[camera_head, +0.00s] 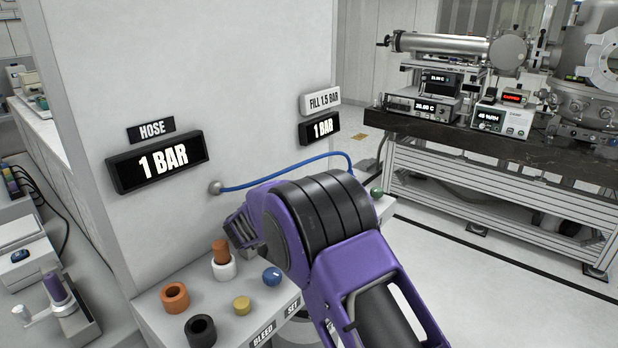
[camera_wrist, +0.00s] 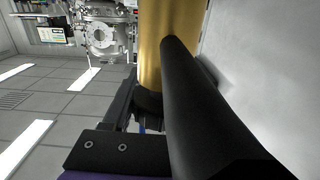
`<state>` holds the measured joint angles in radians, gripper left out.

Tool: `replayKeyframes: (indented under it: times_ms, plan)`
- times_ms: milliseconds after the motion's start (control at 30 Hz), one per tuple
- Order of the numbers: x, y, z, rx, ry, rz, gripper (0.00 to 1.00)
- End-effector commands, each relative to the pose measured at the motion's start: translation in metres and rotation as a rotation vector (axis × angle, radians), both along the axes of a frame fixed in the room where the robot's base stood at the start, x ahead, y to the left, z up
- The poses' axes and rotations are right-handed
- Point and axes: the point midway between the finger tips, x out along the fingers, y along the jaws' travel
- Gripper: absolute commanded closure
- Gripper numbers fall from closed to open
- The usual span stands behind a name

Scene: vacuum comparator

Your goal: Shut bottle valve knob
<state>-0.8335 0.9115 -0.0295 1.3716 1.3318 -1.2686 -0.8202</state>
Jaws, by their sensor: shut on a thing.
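My gripper (camera_wrist: 150,104) shows in the wrist view, with dark jaw parts close together in front of a gold cylinder (camera_wrist: 152,45). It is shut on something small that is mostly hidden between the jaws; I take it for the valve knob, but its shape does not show. A thick black rounded bar (camera_wrist: 205,115) crosses the foreground. In the head view my purple arm covers the bottle, the knob and my jaws. A blue hose (camera_head: 290,168) runs from the wall fitting (camera_head: 215,187) and passes behind my arm.
The hose display (camera_head: 160,163) and the fill display (camera_head: 319,128) both read 1 BAR. The shelf below holds an orange ring (camera_head: 175,297), a black ring (camera_head: 200,330), a blue ball knob (camera_head: 272,276) and a yellow knob (camera_head: 242,305).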

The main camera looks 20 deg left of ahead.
Motion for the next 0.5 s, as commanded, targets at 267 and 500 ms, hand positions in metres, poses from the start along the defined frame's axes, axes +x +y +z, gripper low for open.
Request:
replayKeyframes:
  times_ms: [267, 500]
  plan:
    - [-0.0017, -0.0038, 0.0011, 0.002, -0.002, -0.141, 0.97]
    - [-0.0024, -0.0057, 0.0012, 0.002, -0.003, -0.192, 0.97]
